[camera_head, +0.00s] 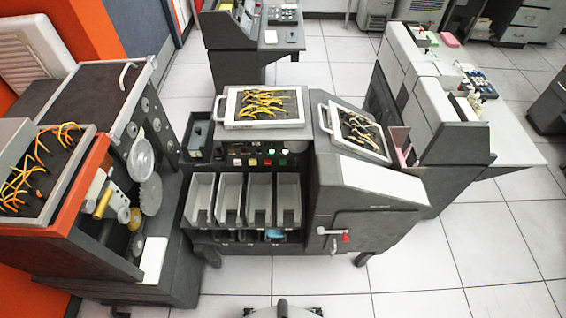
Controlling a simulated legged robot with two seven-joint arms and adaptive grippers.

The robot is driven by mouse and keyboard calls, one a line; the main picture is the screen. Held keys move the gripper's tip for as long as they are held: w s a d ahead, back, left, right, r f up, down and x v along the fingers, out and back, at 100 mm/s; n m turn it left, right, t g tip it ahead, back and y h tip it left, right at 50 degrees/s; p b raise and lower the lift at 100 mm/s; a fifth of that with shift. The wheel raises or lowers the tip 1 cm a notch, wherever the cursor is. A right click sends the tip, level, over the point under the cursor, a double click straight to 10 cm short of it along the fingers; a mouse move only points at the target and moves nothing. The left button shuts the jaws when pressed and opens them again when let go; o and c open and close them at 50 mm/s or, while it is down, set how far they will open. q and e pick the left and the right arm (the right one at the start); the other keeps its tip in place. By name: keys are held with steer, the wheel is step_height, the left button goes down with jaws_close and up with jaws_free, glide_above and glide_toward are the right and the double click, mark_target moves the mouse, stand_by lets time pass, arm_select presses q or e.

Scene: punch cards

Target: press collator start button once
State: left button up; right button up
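The machine in the middle, which looks like the collator (335,210), is dark grey with several open card bins (258,201) across its front. Above the bins is a dark control strip (260,154) with small white, red and green buttons or lamps. Labels are too small to read, so I cannot tell which is the start button. Neither of my grippers shows in the head view.
A plugboard with yellow wires (264,104) tops the machine. A red-tipped lever (345,237) sticks out at its lower right. An orange and grey machine (72,210) stands close on the left, another machine (440,130) on the right. The tiled floor (420,265) in front is clear at right.

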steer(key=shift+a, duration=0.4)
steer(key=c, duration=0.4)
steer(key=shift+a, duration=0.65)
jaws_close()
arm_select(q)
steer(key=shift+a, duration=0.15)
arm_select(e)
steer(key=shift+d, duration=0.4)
